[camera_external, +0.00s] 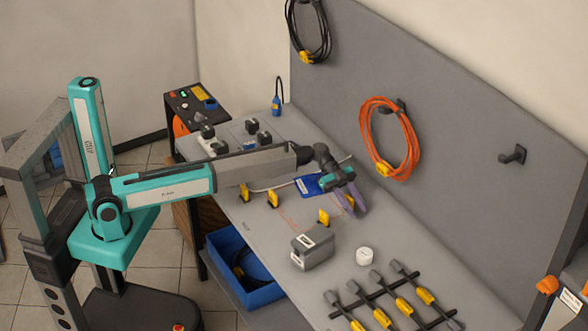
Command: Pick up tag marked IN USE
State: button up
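My gripper (352,203) has purple fingers and hangs low over the grey workbench (390,235), right of a blue flat piece (308,186) with a light label. The picture is too small to show the gap between the fingers or anything in it. Several yellow tags are on the bench: one (323,217) just left of and below my gripper, and others further left (272,198) and (245,192). No lettering is legible, so I cannot tell which tag says IN USE.
A grey box (313,247) and a white roll (365,256) stand in front of my gripper. An orange cable coil (390,137) hangs on the back panel (450,140). A blue bin (240,265) is below the bench.

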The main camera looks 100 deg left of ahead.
grip_shut()
jog(key=shift+r, duration=0.2)
notch_tip(320, 180, up, 10)
jog(key=b, duration=0.1)
jog(key=shift+f+b, duration=0.15)
jog(key=shift+b, duration=0.2)
dwell(0.7)
